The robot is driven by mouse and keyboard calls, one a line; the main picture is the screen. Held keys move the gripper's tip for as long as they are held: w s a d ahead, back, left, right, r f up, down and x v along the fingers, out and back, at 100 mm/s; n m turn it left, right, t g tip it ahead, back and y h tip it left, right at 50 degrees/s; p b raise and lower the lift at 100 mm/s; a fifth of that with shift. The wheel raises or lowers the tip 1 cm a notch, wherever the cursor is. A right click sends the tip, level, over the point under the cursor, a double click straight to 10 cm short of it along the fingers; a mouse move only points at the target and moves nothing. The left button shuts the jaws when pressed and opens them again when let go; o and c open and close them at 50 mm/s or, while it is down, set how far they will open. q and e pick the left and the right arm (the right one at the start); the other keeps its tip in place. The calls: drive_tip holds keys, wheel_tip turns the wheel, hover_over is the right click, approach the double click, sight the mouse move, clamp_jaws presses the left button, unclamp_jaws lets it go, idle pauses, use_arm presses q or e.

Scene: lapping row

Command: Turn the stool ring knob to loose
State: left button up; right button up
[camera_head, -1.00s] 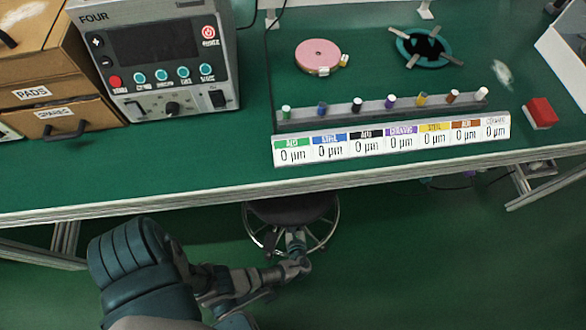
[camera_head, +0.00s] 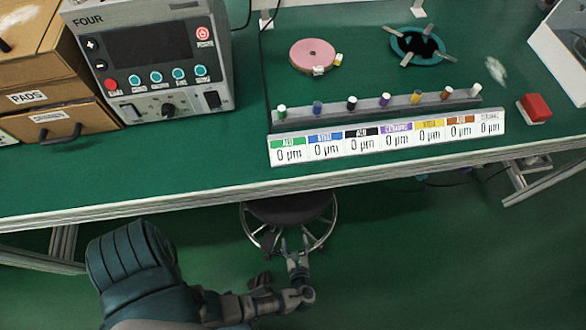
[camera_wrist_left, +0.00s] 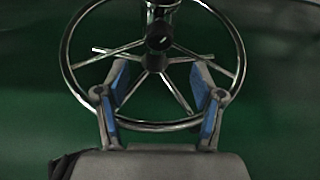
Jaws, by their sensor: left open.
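The stool (camera_head: 290,209) stands under the front edge of the bench, its dark seat partly hidden by the bench. Its chrome foot ring (camera_head: 331,232) shows below the seat and fills much of the left wrist view (camera_wrist_left: 66,62). A dark round knob (camera_wrist_left: 160,36) with a light pointer mark sits on the stool's column, inside the ring. My left gripper (camera_head: 293,243) is open and empty, pointing at the stool. In the left wrist view its blue-padded fingers (camera_wrist_left: 160,82) are spread over the near part of the ring, below the knob. My right gripper is out of view.
The bench edge (camera_head: 390,175) overhangs the stool. A label strip (camera_head: 388,138), pegs, a pink disc (camera_head: 313,55), a teal ring (camera_head: 418,46), a red block (camera_head: 535,107) and a control box (camera_head: 150,62) stand on the bench. The floor right of the stool is clear.

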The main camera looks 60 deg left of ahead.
use_arm(q)
drive_tip(key=shift+v, duration=0.9)
